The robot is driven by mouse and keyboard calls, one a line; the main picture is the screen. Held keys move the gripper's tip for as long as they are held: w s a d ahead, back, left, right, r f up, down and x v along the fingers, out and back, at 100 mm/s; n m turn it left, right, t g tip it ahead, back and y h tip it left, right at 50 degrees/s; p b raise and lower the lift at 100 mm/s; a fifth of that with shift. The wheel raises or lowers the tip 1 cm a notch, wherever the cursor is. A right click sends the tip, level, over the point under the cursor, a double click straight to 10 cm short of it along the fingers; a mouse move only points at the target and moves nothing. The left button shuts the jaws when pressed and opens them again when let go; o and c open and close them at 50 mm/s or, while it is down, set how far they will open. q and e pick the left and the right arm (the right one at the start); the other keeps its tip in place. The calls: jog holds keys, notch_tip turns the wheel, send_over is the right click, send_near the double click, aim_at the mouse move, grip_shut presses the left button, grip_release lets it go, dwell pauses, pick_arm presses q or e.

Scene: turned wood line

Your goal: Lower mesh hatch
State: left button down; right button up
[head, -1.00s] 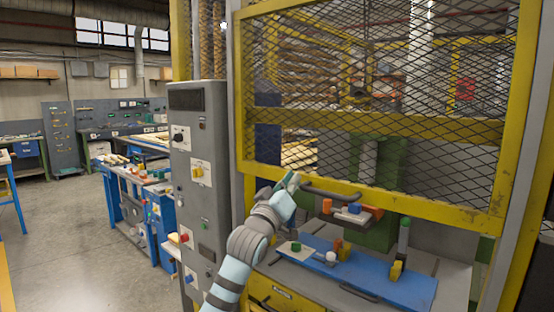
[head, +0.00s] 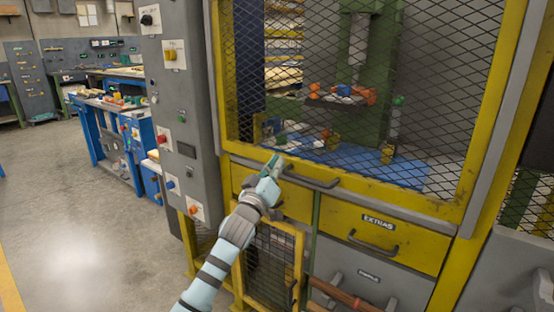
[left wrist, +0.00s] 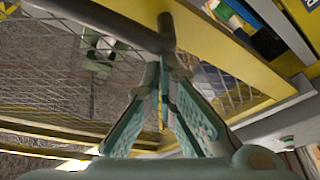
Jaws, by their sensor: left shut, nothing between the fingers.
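The mesh hatch (head: 437,95) has a yellow frame and stands in front of the machine's bay. Its lower bar is just above the yellow drawer. A dark bar handle (head: 312,182) sits on the lower bar and shows large in the left wrist view (left wrist: 105,20). My left gripper (head: 272,163) is at the left end of this handle. In the left wrist view its fingers (left wrist: 164,70) are shut with tips together close to the handle; nothing is held between them. Whether they touch the handle I cannot tell. My right gripper is not in view.
Behind the mesh are a blue bed (head: 335,157) and a shelf with orange and blue parts (head: 340,98). A grey control cabinet (head: 180,90) stands close left of my arm. A yellow drawer (head: 385,232) is below the hatch. Open floor lies at left.

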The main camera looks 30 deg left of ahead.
pick_arm(q)
jog(key=shift+s+f+b, duration=0.1)
jog(key=shift+f+b, duration=0.55)
jog(key=shift+f, duration=0.65)
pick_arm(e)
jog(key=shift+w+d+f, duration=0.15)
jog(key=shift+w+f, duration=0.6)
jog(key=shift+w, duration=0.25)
pick_arm(q)
notch_tip(320, 180, up, 4)
jog(key=a+p, duration=0.2)
jog(key=p, duration=0.2)
jog(key=b+v, duration=0.3)
jog(key=v, duration=0.7)
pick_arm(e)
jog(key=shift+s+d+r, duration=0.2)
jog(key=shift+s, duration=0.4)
